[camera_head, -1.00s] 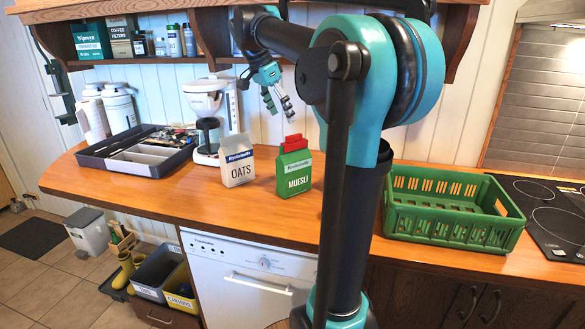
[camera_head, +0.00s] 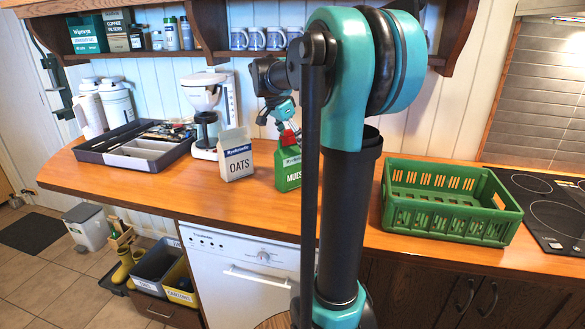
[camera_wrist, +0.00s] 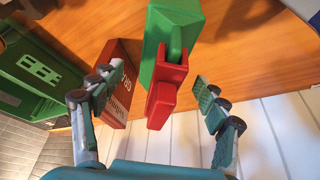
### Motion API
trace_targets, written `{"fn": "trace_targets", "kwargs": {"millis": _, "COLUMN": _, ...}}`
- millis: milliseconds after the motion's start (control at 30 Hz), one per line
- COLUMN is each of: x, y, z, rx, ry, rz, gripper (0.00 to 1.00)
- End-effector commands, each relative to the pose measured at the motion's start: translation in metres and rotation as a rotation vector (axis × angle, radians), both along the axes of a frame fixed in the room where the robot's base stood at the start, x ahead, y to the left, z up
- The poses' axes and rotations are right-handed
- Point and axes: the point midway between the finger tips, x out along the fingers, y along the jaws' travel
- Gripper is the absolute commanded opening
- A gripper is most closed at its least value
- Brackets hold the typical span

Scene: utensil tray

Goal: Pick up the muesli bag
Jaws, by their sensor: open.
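The green muesli bag (camera_head: 284,172) stands upright on the wooden counter, right of the white oats bag (camera_head: 235,158). A red clip (camera_head: 289,138) sits on its top. My arm hides the bag's right part in the head view. My gripper (camera_head: 284,122) is just above the bag, pointing down. In the wrist view, the bag (camera_wrist: 170,28) and its clip (camera_wrist: 162,98) lie between the spread fingers of my gripper (camera_wrist: 160,80). The fingers are apart from the bag on both sides.
A red box (camera_wrist: 118,88) stands close to the bag beside the left finger in the wrist view; my arm hides it in the head view. A green crate (camera_head: 452,222) is on the right. A utensil tray (camera_head: 100,150) and coffee maker (camera_head: 207,105) are on the left.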

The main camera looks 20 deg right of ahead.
Motion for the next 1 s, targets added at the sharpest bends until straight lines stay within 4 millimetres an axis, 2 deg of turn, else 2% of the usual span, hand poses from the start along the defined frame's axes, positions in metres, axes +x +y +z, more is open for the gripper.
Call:
{"fn": "trace_targets", "kwargs": {"millis": 200, "x": 0.005, "y": -0.01, "z": -0.027, "rx": 0.0, "ry": 0.0, "rz": 0.0, "gripper": 0.74}}
{"fn": "trace_targets", "kwargs": {"millis": 533, "x": 0.005, "y": -0.012, "z": -0.033, "rx": 0.0, "ry": -0.001, "rz": 0.001, "gripper": 0.73}}
{"fn": "trace_targets", "kwargs": {"millis": 1000, "x": 0.005, "y": -0.012, "z": -0.032, "rx": 0.0, "ry": -0.001, "rz": 0.001, "gripper": 0.15}}
